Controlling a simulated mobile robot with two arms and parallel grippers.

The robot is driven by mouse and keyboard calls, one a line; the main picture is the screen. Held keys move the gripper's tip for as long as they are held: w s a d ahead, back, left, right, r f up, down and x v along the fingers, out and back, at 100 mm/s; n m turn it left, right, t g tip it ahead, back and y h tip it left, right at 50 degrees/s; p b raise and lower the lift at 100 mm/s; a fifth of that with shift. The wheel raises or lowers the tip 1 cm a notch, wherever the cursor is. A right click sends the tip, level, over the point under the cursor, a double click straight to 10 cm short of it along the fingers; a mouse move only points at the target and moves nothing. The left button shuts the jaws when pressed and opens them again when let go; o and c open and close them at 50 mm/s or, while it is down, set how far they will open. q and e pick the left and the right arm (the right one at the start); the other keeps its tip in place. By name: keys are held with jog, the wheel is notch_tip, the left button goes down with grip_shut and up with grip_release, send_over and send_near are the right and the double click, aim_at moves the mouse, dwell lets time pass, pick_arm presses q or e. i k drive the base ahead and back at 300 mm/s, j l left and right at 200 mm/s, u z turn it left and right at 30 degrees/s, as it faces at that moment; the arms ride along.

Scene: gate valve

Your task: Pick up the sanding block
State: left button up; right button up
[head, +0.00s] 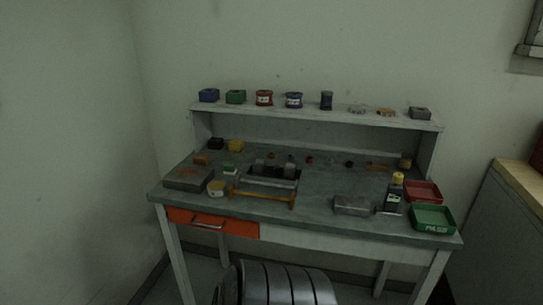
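The sanding block is too small to single out for sure among the items on the workbench (318,207). One candidate is a small orange-brown block (201,160) at the bench's left, behind a flat dark grey block (188,178). Another is a small green and white block (230,170) left of the middle. A yellow item (236,145) sits at the back left beside a small black one. Neither of my grippers shows in the head view.
A raised shelf (375,117) along the back holds tins and small boxes. An orange-framed tool (262,194), a grey metal box (352,205), a dark bottle (394,196), a red tray (423,191) and a green tray (432,219) occupy the bench. An orange drawer (211,223) is below.

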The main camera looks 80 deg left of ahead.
aim_at(204, 161)
jog(key=u, duration=3.25)
